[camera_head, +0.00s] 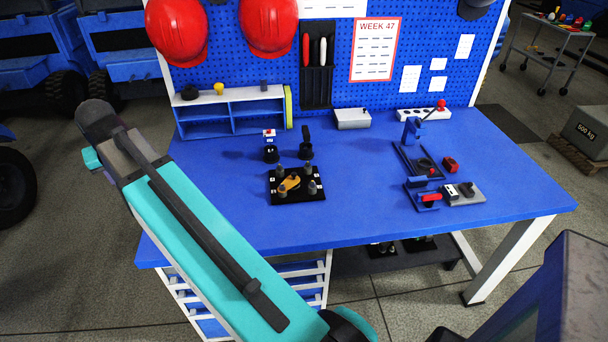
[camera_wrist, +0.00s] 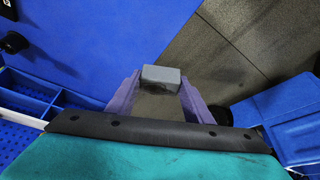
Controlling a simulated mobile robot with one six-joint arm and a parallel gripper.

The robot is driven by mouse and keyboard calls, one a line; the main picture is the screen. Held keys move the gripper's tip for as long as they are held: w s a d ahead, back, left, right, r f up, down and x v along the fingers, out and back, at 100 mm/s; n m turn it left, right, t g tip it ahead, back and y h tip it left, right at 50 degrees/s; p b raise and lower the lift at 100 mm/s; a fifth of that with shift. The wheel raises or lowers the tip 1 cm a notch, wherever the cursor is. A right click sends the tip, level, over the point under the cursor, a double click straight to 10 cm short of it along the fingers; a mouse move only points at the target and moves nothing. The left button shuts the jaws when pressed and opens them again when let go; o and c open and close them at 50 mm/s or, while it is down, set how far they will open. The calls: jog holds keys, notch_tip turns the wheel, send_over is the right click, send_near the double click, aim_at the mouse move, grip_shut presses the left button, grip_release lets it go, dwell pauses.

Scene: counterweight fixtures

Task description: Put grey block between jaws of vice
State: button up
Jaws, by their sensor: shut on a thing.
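The grey block (camera_wrist: 161,77) is between the two purple fingers of my gripper (camera_wrist: 158,86) in the wrist view. My gripper is shut on it, with the block's far end showing beyond the fingertips. In the head view my arm reaches to the left of the table, and neither the gripper nor the block can be made out there. What looks like the vice (camera_head: 419,198) is a small blue fixture at the right of the table, with a red piece at it. Its jaw gap is too small to tell. The gripper is far from it.
A blue press (camera_head: 411,133) stands behind the vice, a red block (camera_head: 450,164) beside it, and a grey plate (camera_head: 475,198) right of it. A black fixture board (camera_head: 312,196) with posts is mid-table. A blue shelf (camera_head: 233,108) stands back left. The table's front is clear.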

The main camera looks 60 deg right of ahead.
jog(key=s+d+f+m+g+h, duration=0.15)
jog(key=d+m, duration=0.25)
jog(key=d, duration=0.4)
jog(key=s+d+m+g+p, duration=0.1)
jog(key=s+d+m, duration=0.2)
jog(key=d, duration=0.5)
jog(key=s+d+m+g+h, duration=0.15)
jog(key=d+m, duration=0.25)
jog(key=d, duration=0.4)
jog(key=s+d+f+m+g+y+p, duration=0.1)
jog(key=s+d+m+g, duration=0.1)
jog(key=s+d+m, duration=0.6)
jog(key=s+d+f+m+g+p, duration=0.1)
jog(key=s+d+m, duration=0.1)
jog(key=s+d, duration=0.65)
jog(key=s+d+f+m+y, duration=0.1)
jog(key=s+d+m, duration=0.5)
jog(key=s, duration=0.7)
jog(key=s+d+f+m+y+p, duration=0.1)
jog(key=s+d+m+y, duration=0.2)
jog(key=s+d+m, duration=0.4)
jog(key=s+d+f+m+y+p, duration=0.1)
jog(key=s+d+m+y, duration=0.2)
jog(key=s, duration=1.6)
jog(key=d+m, duration=0.4)
jog(key=d, duration=0.1)
jog(key=shift+d, duration=0.1)
jog(key=shift+f+p, duration=1.05)
jog(key=shift+f, duration=2.05)
